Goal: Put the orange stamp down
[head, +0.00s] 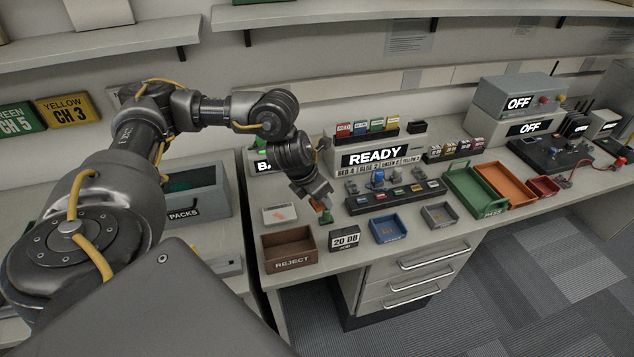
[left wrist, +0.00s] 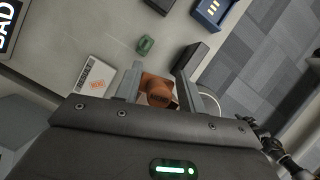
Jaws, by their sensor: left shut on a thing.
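My left gripper (head: 319,203) is over the bench, between the white card and the small black 20 DB box. In the left wrist view, the orange stamp (left wrist: 155,89) sits between the two fingers of my left gripper (left wrist: 158,86), which is shut on it. In the head view the stamp is mostly hidden by the gripper. The white card (head: 281,215) with red-orange print lies flat to the left; it also shows in the left wrist view (left wrist: 92,75).
A small green object (head: 326,216) stands close by the gripper. The brown REJECT tray (head: 290,261) and the 20 DB box (head: 344,239) are near the front edge. A blue tray (head: 390,228) and a black rack (head: 398,198) are to the right.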

